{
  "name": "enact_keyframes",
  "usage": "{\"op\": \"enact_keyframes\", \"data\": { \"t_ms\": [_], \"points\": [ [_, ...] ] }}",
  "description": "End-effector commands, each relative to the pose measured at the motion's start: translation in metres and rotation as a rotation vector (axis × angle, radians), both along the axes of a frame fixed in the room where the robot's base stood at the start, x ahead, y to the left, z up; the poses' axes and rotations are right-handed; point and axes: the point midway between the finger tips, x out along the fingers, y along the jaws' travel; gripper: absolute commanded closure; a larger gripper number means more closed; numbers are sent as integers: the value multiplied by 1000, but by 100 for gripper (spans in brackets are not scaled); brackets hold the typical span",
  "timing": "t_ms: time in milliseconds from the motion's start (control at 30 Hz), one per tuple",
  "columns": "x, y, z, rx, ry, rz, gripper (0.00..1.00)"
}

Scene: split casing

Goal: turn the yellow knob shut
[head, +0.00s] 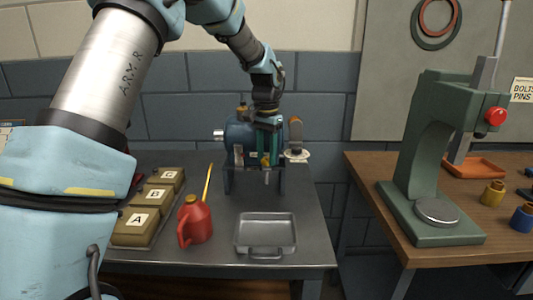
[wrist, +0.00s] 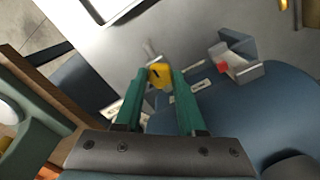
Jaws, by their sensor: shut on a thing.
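The yellow knob (wrist: 160,74) sits between the green fingertips of my gripper (wrist: 158,80) in the wrist view, with a finger on each side of it. The knob is on the blue casing (wrist: 270,105). In the head view my gripper (head: 267,156) reaches down from above to the front of the blue casing (head: 238,133), and a bit of the yellow knob (head: 265,159) shows there. My gripper is shut on the knob. How far the knob is turned cannot be told.
A metal tray (head: 265,219) lies on the bench in front of the casing. A red oil can (head: 194,222) and lettered boxes (head: 136,222) stand to the left. A green press (head: 432,160) stands on the wooden bench at the right. A bracket with a red part (wrist: 236,62) is near my right finger.

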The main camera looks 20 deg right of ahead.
Motion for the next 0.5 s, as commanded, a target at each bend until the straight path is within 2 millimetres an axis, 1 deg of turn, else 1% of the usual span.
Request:
{"op": "enact_keyframes", "data": {
  "t_ms": [200,500],
  "points": [
    [1,-1,1,-3,-3,-42,100],
    [1,-1,1,-3,-4,-48,100]
  ]
}}
